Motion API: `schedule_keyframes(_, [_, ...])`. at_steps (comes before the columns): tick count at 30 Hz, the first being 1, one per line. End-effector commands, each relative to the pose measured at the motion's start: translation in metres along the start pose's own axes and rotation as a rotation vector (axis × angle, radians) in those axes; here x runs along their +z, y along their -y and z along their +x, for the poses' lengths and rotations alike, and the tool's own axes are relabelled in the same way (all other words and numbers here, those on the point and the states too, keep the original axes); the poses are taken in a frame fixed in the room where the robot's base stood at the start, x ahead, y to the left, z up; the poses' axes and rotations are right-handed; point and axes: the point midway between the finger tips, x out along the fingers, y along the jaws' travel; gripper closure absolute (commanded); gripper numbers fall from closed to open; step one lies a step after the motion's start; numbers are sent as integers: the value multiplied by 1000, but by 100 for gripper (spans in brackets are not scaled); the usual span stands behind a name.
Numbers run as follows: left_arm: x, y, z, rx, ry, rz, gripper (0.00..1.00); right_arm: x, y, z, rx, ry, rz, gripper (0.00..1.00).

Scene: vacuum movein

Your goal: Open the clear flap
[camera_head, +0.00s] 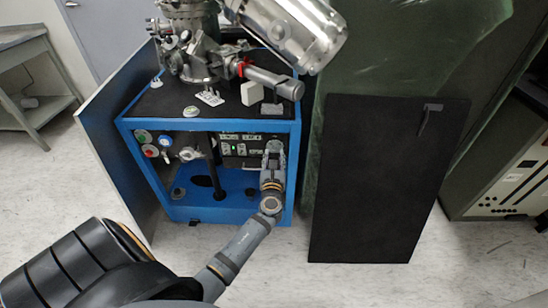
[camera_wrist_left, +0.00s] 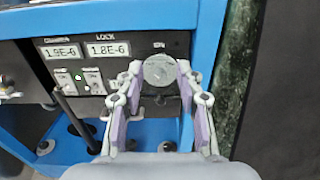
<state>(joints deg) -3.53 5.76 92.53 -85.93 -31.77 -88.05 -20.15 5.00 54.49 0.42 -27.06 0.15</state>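A blue-framed vacuum cart (camera_head: 207,123) has a dark control panel (camera_head: 240,144) under its top. In the left wrist view the panel carries two lit readouts (camera_wrist_left: 85,50) and a round grey knob (camera_wrist_left: 160,70) at its right end. My left gripper (camera_head: 274,150) is at that right end. In the wrist view its two fingers (camera_wrist_left: 160,84) are spread, one on each side of the knob; I cannot tell if they touch it. I cannot make out a clear flap on the panel for certain; the gripper hides part of that area. My right gripper is out of view.
Metal vacuum parts (camera_head: 200,50) stand on the cart. A black panel (camera_head: 375,180) stands close at right, before a greenish sheet (camera_head: 390,50). A grey side panel (camera_head: 118,140) stands at the cart's left. Floor (camera_head: 75,185) is clear at left.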

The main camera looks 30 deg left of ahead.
Motion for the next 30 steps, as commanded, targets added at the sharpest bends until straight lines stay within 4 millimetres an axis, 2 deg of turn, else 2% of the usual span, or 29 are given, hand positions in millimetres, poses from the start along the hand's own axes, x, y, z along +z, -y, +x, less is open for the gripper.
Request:
schedule_keyframes(5, [-2, 0, -24, 0, -4, -2, 63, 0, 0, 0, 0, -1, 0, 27])
schedule_keyframes(12, [-2, 0, -83, 2, -5, -2, 63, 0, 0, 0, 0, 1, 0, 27])
schedule_keyframes(16, [-2, 0, -106, 1, -4, -2, 63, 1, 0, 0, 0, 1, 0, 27])
schedule_keyframes(21, [0, 0, -119, 1, -1, -1, 63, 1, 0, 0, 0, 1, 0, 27])
schedule_keyframes(28, [0, 0, -120, 0, 0, 0, 63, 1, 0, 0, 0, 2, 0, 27])
schedule_keyframes(30, [-2, 0, -119, 1, 1, 0, 71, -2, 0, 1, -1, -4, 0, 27])
